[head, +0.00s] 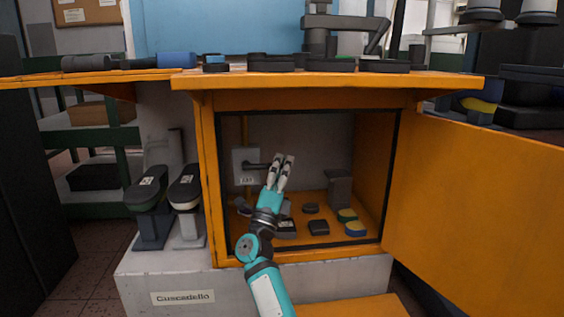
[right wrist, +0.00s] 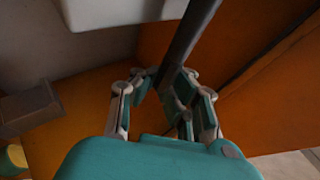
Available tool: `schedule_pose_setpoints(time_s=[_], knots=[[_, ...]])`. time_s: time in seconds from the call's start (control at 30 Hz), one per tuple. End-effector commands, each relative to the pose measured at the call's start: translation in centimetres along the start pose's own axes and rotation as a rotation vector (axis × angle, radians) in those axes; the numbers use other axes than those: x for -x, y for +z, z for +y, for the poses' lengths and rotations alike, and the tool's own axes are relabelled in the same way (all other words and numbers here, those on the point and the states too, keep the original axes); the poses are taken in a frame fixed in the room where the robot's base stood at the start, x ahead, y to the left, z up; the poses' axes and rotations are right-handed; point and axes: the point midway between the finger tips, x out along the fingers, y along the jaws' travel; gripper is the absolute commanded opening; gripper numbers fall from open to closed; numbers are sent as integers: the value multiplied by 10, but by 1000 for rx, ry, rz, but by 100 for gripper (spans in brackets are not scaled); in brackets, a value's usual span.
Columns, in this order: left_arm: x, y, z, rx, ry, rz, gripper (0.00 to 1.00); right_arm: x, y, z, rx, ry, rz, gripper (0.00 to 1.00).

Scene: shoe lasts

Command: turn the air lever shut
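The air lever is a dark bar (right wrist: 190,35) that sticks out to the right from a pale grey box (head: 246,166) on the back wall of the open orange cabinet. My right gripper (head: 284,160) reaches into the cabinet at the lever's outer end. The gripper hides the bar's end in the head view. My left gripper is out of view.
The orange cabinet door (head: 485,205) stands open to the right. Dark blocks (head: 319,227) and a grey stand (head: 339,187) sit on the cabinet floor. Two shoe-shaped forms on stands (head: 148,190) are left of the cabinet. Several dark pieces lie on the top (head: 330,80).

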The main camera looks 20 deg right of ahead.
Motion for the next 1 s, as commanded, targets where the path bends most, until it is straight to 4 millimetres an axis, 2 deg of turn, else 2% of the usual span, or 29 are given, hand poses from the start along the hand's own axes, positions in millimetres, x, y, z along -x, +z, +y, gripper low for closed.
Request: schedule_pose_setpoints(time_s=[0.03, 0.57, 0.87, 1.0], knots=[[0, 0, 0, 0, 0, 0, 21, 5, 3, -1, -12, 1, 8, 0], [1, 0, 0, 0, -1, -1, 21, 8, 1, 3, -28, 10, 27, 0], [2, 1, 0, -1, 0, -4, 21, 5, 0, 3, -27, 10, 28, 38], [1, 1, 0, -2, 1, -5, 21, 4, -1, 2, -27, 9, 29, 38]])
